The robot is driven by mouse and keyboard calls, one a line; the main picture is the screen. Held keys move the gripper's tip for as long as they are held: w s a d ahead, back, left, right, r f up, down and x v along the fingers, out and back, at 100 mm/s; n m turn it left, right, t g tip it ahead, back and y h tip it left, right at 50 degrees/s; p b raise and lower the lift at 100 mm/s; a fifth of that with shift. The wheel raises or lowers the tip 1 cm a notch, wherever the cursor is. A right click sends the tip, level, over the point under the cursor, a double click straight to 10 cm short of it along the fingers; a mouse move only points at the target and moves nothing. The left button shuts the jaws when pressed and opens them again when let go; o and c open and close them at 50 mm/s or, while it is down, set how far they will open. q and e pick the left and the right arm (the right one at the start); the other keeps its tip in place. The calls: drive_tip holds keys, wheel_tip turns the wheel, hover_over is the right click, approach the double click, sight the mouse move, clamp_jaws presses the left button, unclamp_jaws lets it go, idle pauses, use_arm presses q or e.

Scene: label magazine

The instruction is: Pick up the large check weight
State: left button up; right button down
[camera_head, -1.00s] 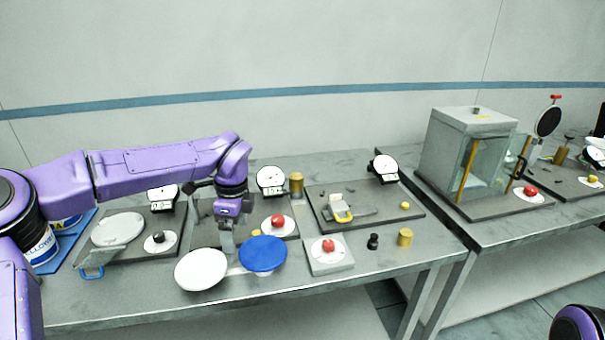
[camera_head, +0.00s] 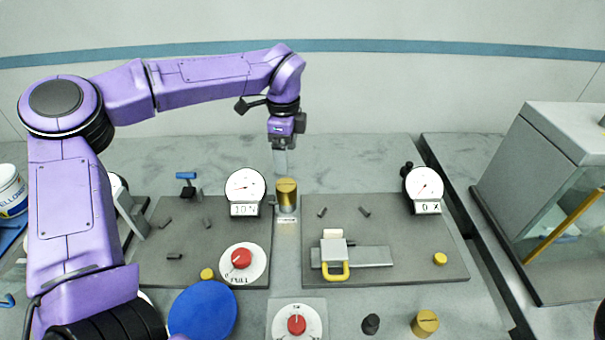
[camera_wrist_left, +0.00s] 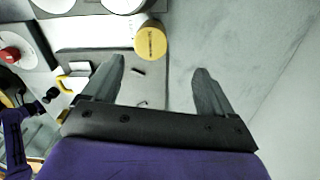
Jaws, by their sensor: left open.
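The large check weight (camera_head: 287,196) is a brass cylinder standing upright at the back of the bench, between two grey base plates. It also shows in the left wrist view (camera_wrist_left: 151,42), where its round top sits ahead of the fingertips and left of the middle of the gap. My left gripper (camera_head: 281,165) is just above and behind the weight in the head view, pointing down. In the left wrist view the two fingers (camera_wrist_left: 160,75) are wide apart with nothing between them. A smaller brass weight (camera_head: 425,323) stands at the front right. My right gripper is not in view.
A dial gauge (camera_head: 246,187) stands close left of the weight, another (camera_head: 424,187) further right. The right base plate (camera_head: 400,271) carries a yellow-handled slide. A blue disc (camera_head: 203,311) lies in front. A glass-sided cabinet (camera_head: 560,180) stands at right. Bench behind the weight is clear.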

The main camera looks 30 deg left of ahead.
sight(286, 184)
use_arm(q)
drive_tip(key=f, duration=0.1)
drive_tip(key=s+f+p, duration=0.1)
drive_tip(key=f, duration=0.1)
drive_tip(key=shift+s+f, duration=0.15)
drive_tip(key=shift+f, duration=0.15)
drive_tip(key=shift+s+f+p, duration=0.2)
drive_tip(key=shift+f+p, duration=0.1)
drive_tip(key=f+p, duration=0.1)
drive_tip(key=f, duration=0.2)
drive_tip(key=f+p, duration=0.1)
drive_tip(key=f, duration=0.1)
drive_tip(key=shift+w+d+f+p, duration=0.25)
drive_tip(key=shift+f+p, duration=0.05)
drive_tip(key=shift+s+f, duration=0.1)
drive_tip(key=shift+s, duration=0.15)
drive_tip(key=shift+c, duration=0.6)
clamp_jaws()
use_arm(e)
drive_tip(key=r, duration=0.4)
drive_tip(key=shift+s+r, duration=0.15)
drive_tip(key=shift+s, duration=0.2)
